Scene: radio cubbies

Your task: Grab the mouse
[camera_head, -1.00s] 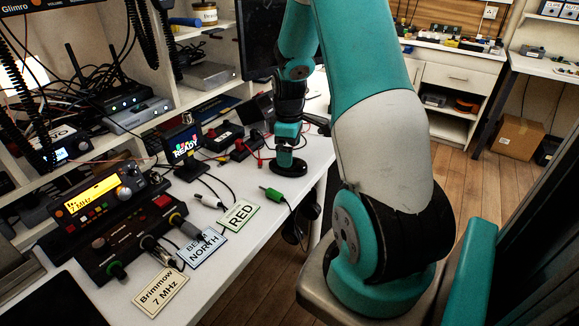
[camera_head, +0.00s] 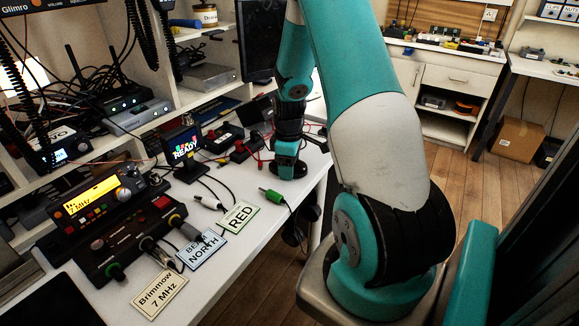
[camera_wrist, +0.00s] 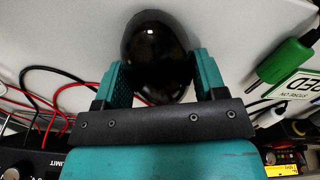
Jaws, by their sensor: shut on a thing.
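The mouse (camera_wrist: 155,45) is a glossy black oval in the wrist view, on the white desk. My gripper (camera_wrist: 160,78) has one teal finger on each side of it and is shut on it. Part of the mouse's near end lies between the fingers. In the head view my gripper (camera_head: 287,165) is low over the desk, and the mouse beneath it is mostly hidden by my arm.
The desk's right edge is close.

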